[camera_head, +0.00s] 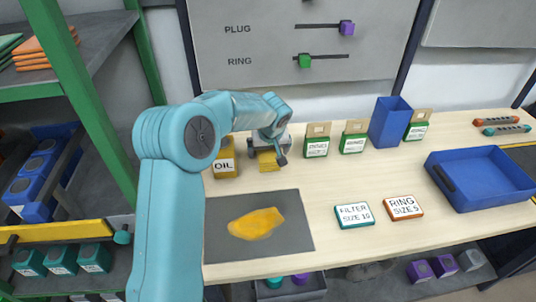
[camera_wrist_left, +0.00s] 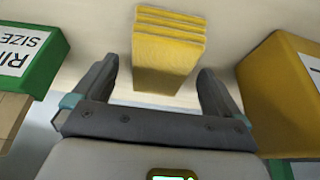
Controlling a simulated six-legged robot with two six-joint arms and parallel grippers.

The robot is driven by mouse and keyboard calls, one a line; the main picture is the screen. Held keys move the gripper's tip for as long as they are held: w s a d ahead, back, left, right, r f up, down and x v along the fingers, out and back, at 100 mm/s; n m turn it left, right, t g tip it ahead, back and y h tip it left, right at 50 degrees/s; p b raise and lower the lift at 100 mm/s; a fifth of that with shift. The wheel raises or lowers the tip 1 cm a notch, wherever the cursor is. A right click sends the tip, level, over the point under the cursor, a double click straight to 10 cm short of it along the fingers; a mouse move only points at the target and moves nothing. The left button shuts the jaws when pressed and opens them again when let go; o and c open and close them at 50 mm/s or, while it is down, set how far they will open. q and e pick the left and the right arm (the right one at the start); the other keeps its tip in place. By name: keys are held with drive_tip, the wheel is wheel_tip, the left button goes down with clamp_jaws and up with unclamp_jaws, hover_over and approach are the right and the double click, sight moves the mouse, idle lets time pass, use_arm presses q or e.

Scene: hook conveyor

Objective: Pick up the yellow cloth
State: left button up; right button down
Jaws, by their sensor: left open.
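The yellow cloth (camera_head: 268,161) is a small folded stack on the table beside the OIL container, partly hidden by my left gripper (camera_head: 272,147) in the head view. In the left wrist view the folded yellow cloth (camera_wrist_left: 168,50) lies between and ahead of the two dark fingers of my left gripper (camera_wrist_left: 160,82). The fingers are open, with a gap on each side of the cloth. My right gripper is in neither view.
The yellow OIL container (camera_head: 226,160) stands close on the left, with green-labelled boxes (camera_head: 316,142) on the right. A grey mat (camera_head: 295,235) with a yellow-orange patch (camera_head: 257,224) lies in front. A blue tray (camera_head: 480,205) and an upright blue bin (camera_head: 390,122) stand farther right.

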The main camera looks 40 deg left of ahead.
use_arm(q)
drive_tip(key=shift+f+b, duration=0.3)
drive_tip(key=shift+b, duration=0.25)
idle(0.6)
drive_tip(key=c, duration=1.1)
